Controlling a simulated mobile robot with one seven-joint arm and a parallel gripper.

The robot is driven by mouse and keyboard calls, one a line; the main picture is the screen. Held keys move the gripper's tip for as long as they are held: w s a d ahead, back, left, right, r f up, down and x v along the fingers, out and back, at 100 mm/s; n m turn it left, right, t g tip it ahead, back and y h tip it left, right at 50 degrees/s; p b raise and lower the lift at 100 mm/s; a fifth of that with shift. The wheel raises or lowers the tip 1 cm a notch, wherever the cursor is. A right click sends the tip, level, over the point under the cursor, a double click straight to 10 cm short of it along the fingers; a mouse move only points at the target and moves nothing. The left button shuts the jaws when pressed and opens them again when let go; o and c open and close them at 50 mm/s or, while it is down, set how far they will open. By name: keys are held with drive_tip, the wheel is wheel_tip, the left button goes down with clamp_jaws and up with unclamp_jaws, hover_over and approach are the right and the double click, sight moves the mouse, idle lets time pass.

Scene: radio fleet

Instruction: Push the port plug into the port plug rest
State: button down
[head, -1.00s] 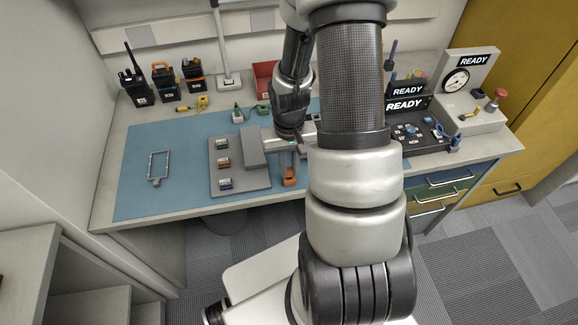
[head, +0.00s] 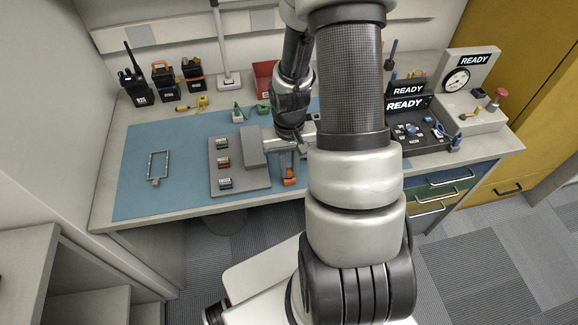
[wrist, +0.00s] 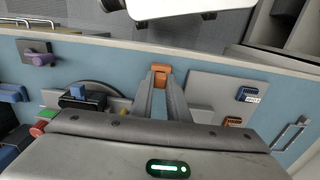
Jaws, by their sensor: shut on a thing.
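My gripper (wrist: 160,82) is shut on a small orange piece (wrist: 160,70) at its fingertips, apparently the port plug. In the head view the orange piece (head: 289,177) shows below my wrist, near the front edge of the blue mat and just right of a grey board. The grey board (head: 240,183) carries red, green and blue labelled pieces and a raised grey block (head: 254,147). I cannot tell which part is the port plug rest. My arm hides part of the mat, and my fingers hide what lies beneath them.
Several radios (head: 135,90) stand at the back left, beside a yellow device (head: 201,102). An empty metal frame (head: 157,166) lies on the blue mat (head: 135,190). A dark panel with knobs (head: 415,135) and a gauge stand (head: 466,82) are at the right. The mat's left side is mostly free.

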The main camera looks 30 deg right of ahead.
drive_tip(key=shift+f+b, duration=0.3)
drive_tip(key=shift+f, duration=0.1)
idle(0.5)
drive_tip(key=c, duration=1.2)
unclamp_jaws()
drive_tip(key=shift+o, duration=0.2)
drive_tip(key=shift+r+p, duration=1.9)
drive_tip(key=shift+r, duration=0.6)
drive_tip(key=shift+r, duration=0.1)
